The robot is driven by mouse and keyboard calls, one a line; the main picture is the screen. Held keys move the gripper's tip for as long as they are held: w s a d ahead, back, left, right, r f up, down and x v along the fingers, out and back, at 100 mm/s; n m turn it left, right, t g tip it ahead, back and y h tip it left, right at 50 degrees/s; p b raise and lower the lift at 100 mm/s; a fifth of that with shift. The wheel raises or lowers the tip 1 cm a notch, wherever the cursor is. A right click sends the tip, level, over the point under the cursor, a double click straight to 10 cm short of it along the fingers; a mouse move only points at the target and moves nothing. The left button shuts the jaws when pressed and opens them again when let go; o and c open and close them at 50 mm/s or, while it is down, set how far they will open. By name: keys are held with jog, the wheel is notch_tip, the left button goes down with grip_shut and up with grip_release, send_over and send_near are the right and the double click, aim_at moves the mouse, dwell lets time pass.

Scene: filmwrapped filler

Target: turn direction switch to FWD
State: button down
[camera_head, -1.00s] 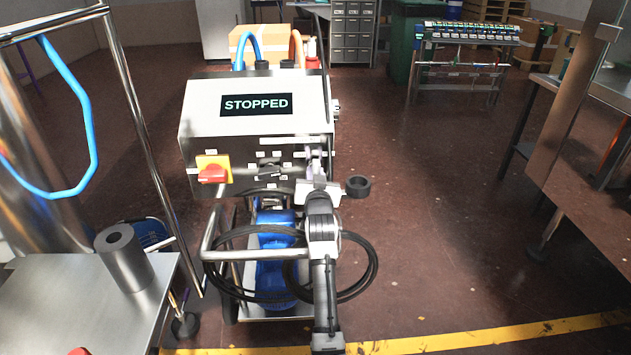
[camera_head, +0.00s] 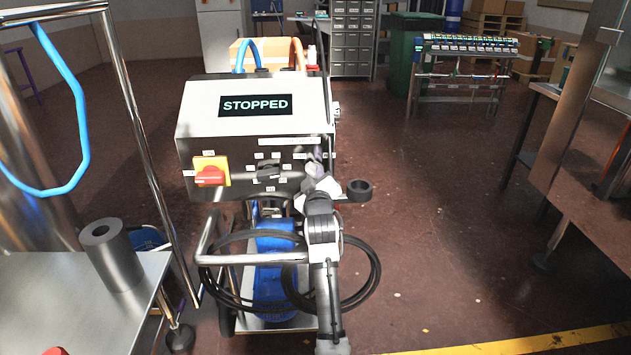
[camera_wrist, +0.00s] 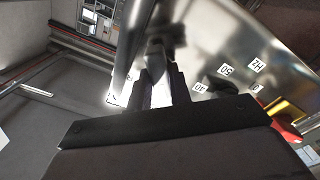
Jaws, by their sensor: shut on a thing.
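The steel control box (camera_head: 250,125) stands in front of me, its screen (camera_head: 254,105) reading STOPPED. My gripper (camera_head: 314,168) is at the right part of the box's front panel and covers most of the direction switch there. In the wrist view my gripper (camera_wrist: 163,85) is shut on a dark switch handle (camera_wrist: 158,52), taken to be the direction switch. Its position labels are mostly hidden, so I cannot read its setting. A second dark knob (camera_head: 268,172), with labels around it including Hz in the wrist view, sits left of my gripper.
A red rotary switch on a yellow plate (camera_head: 211,172) is at the panel's left. Black cable loops (camera_head: 368,270) hang below. A steel table (camera_head: 50,290) stands at left. The floor to the right is open.

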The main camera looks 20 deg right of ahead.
jog(key=shift+f+n, duration=0.1)
jog(key=shift+n, duration=0.5)
jog(key=c, duration=1.3)
grip_release()
jog(key=b+v, duration=0.2)
jog(key=v, duration=1.1)
jog(key=shift+s+a, duration=0.1)
jog(key=shift+s, duration=0.3)
